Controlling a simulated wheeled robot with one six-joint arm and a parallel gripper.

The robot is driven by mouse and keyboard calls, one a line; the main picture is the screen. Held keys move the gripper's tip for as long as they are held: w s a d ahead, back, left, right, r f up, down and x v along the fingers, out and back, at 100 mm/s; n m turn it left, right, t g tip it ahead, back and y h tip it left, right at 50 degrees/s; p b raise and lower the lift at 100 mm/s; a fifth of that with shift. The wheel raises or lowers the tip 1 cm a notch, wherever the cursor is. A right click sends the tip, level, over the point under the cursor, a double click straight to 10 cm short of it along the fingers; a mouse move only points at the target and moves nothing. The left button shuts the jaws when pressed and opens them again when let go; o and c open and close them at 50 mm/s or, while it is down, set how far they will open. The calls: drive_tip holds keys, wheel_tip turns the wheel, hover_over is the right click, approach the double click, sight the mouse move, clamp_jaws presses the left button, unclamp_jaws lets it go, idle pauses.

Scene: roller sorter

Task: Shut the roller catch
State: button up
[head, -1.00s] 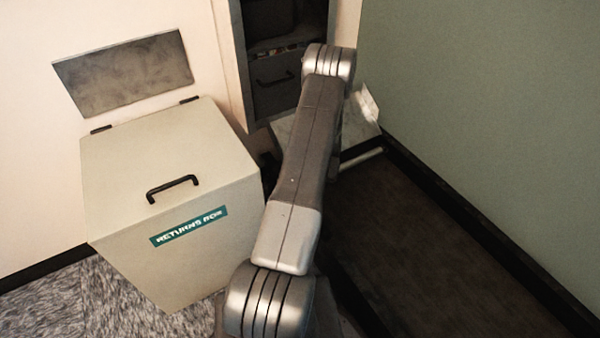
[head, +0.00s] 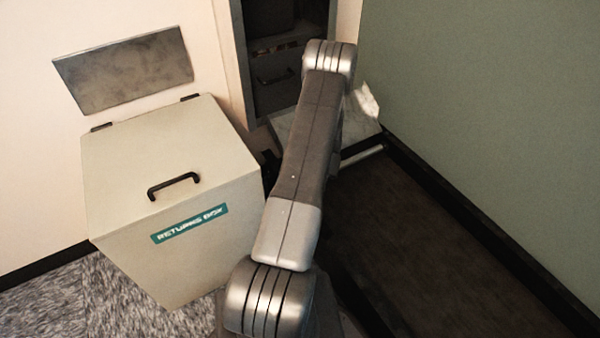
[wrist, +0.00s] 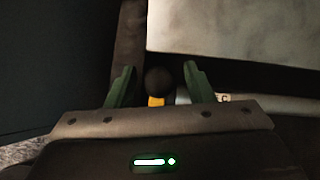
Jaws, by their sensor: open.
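My gripper (wrist: 159,70) shows in the wrist view with its two green fingers apart. A dark round knob (wrist: 158,80) on a short yellow stem (wrist: 156,101) appears between the fingers, with a gap on each side. I cannot tell how far ahead of the fingertips it is. The knob looks like the catch's handle, but the rest of the catch is hidden. In the head view my arm covers the gripper and the knob.
A pale panel (wrist: 235,28) stands ahead at the right in the wrist view. In the head view, a returns box (head: 165,225) stands left of my arm. A dark belt (head: 385,240) runs along the green wall (head: 490,110) at right. An open cabinet (head: 235,60) is behind.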

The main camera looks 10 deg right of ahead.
drive_tip(key=p+v, duration=0.1)
drive_tip(key=v, duration=1.2)
drive_tip(key=shift+r+p, duration=0.15)
drive_tip(key=shift+p, duration=0.2)
drive_tip(key=b+x, duration=0.2)
drive_tip(key=x, duration=1.2)
drive_tip(key=shift+s, duration=0.1)
drive_tip(key=shift+s+d, duration=0.1)
drive_tip(key=shift+r, duration=0.1)
